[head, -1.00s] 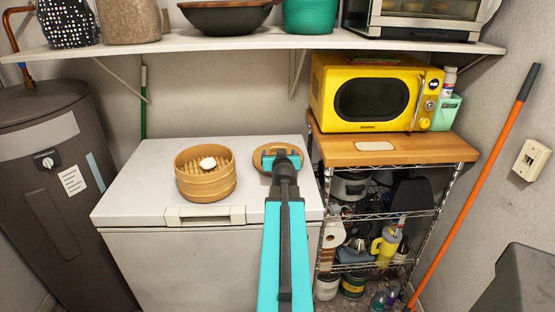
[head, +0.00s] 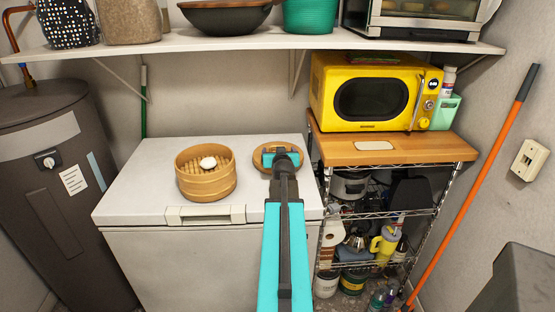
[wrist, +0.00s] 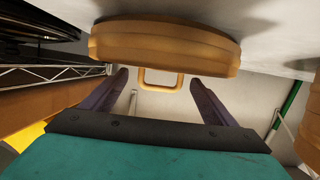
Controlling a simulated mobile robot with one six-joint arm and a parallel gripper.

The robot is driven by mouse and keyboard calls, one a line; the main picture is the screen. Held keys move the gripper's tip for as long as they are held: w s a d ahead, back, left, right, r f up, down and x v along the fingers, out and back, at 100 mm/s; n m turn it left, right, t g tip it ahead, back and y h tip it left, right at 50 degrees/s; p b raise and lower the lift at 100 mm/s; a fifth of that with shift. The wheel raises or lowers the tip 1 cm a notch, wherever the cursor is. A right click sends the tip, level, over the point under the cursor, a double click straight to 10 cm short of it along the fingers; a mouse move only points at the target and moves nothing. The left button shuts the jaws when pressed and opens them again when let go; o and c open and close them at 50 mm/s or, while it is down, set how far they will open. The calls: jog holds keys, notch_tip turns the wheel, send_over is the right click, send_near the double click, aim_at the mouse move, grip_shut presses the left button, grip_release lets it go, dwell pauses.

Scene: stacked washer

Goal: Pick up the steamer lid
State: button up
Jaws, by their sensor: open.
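The steamer lid (head: 260,157) is a round wooden disc lying on the white chest freezer, right of the steamer basket. My gripper (head: 281,154) is at the lid, and its wrist and arm hide part of it. In the wrist view, the lid (wrist: 165,42) spans the top with its looped handle (wrist: 161,84) standing out from it. The two dark fingers of my gripper (wrist: 161,88) are open, one on each side of the handle, with gaps showing. The wooden steamer basket (head: 206,184) is open and holds a white bun (head: 208,163).
The chest freezer (head: 140,178) has bare top around the basket and lid. A wire rack (head: 390,213) with a wooden top and yellow microwave (head: 368,93) stands close on the right. A white shelf (head: 250,42) runs above. A dark water heater (head: 58,190) stands left.

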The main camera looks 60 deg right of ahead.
jog(key=c, duration=1.2)
jog(key=shift+r, duration=0.15)
jog(key=shift+r+b, duration=0.35)
jog(key=shift+r, duration=0.9)
jog(key=shift+s+b+v, duration=0.2)
jog(key=shift+b+v, duration=0.25)
jog(key=shift+v, duration=1.35)
jog(key=shift+s+a+b, duration=0.3)
jog(key=shift+s+a, duration=0.35)
jog(key=shift+s, duration=0.1)
jog(key=shift+w+d+b, duration=0.1)
jog(key=shift+b, duration=1.05)
